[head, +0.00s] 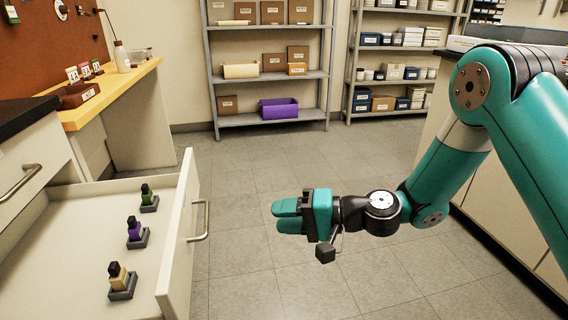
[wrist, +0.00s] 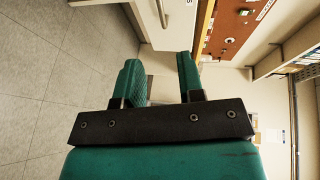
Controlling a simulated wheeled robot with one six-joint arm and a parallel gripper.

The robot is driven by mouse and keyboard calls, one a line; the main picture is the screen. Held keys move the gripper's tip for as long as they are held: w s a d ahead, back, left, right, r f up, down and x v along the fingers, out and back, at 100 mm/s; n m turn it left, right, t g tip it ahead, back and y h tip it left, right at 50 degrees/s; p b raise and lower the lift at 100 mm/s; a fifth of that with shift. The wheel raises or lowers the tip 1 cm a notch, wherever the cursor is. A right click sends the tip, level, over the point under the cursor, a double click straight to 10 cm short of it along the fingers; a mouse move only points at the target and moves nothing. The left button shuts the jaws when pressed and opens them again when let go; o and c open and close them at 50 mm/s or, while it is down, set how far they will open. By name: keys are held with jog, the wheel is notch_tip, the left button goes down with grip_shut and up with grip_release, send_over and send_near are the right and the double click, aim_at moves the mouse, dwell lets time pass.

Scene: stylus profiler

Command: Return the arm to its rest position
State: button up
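My arm (head: 445,165) is teal and black and reaches in from the right in the head view. My gripper (head: 276,217) is held out in mid-air above the floor, pointing left towards the open drawer. In the wrist view my gripper (wrist: 158,72) has its two teal fingers apart with nothing between them. It touches nothing that I can see.
An open drawer (head: 185,240) at the left holds green, purple and tan bottles in grey holders. A wooden bench (head: 125,88) stands behind it. Shelves (head: 270,75) line the back wall; a counter (head: 520,210) is at the right. The middle floor is clear.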

jog(key=s+d+r+n+g+h, duration=0.35)
jog(key=s+r+n+h, duration=0.2)
jog(key=s+r, duration=0.35)
jog(key=s+d+r+n+h, duration=0.25)
jog(key=s+d+h, duration=0.35)
jog(key=s+d, duration=0.55)
notch_tip(320, 180, up, 28)
jog(key=s+p, duration=0.2)
jog(key=p, duration=2.6)
jog(key=shift+a, duration=0.3)
jog(key=shift+t, duration=0.25)
